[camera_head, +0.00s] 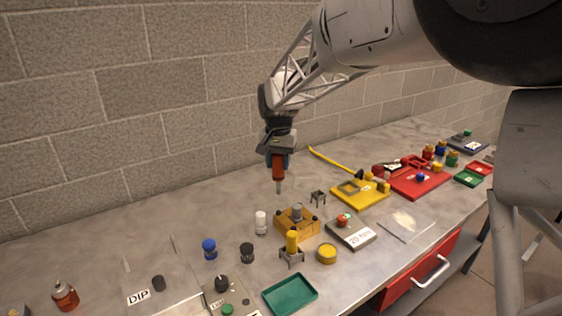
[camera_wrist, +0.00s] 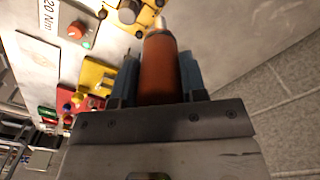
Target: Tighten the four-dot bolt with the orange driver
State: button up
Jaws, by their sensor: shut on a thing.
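My gripper (camera_head: 278,156) is shut on the orange driver (camera_head: 278,172), which hangs upright with its grey tip pointing down, in the air above the bench. In the wrist view the driver (camera_wrist: 160,75) sits between the two blue-grey fingers. The ochre block (camera_head: 299,229) with a grey cylinder on top and dark bolts at its corners stands below and slightly right of the driver tip, which is clear of it. In the wrist view part of this block (camera_wrist: 145,13) shows at the top edge. The dot marks on the bolts are too small to read.
A white bottle (camera_head: 261,222), a yellow cylinder on a stand (camera_head: 292,242) and a small dark stand (camera_head: 318,198) surround the block. A "20 Nm" box (camera_head: 351,233) with a red knob, a yellow tray (camera_head: 360,193) and a green tray (camera_head: 290,294) are nearby. The block wall is behind.

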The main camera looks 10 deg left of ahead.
aim_at(278, 193)
jog(key=shift+f, duration=0.2)
jog(key=shift+f, duration=2.9)
jog(key=shift+f, duration=0.7)
dwell(1.7)
jog(key=shift+r, duration=3.6)
